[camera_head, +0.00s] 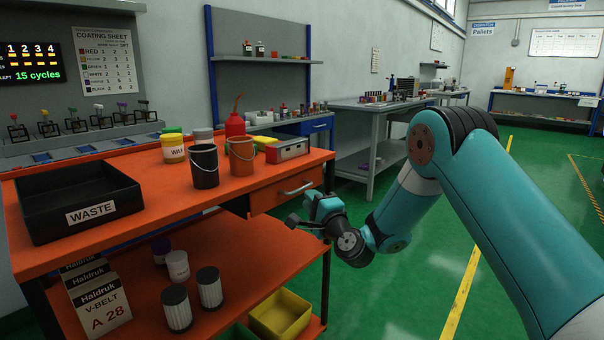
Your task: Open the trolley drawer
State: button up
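The trolley (120,185) is orange with a dark frame and fills the left and middle of the view. Its drawer (268,197) sits under the right part of the top, with an orange front and a pale bar handle (298,189). My wrist hides part of the trolley's lower right side.
A black WASTE bin (75,200), a dark bucket (204,166), an orange bucket (241,157) and a red bottle (235,125) stand on the top. The lower shelf holds filters, V-belt boxes (102,300) and a yellow bin (281,315). Green floor (400,290) to the right is clear.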

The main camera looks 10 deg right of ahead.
aim_at(302, 189)
jog(key=shift+p+x, duration=1.3)
jog(key=shift+x, duration=1.6)
jog(key=shift+c, duration=0.2)
grip_shut()
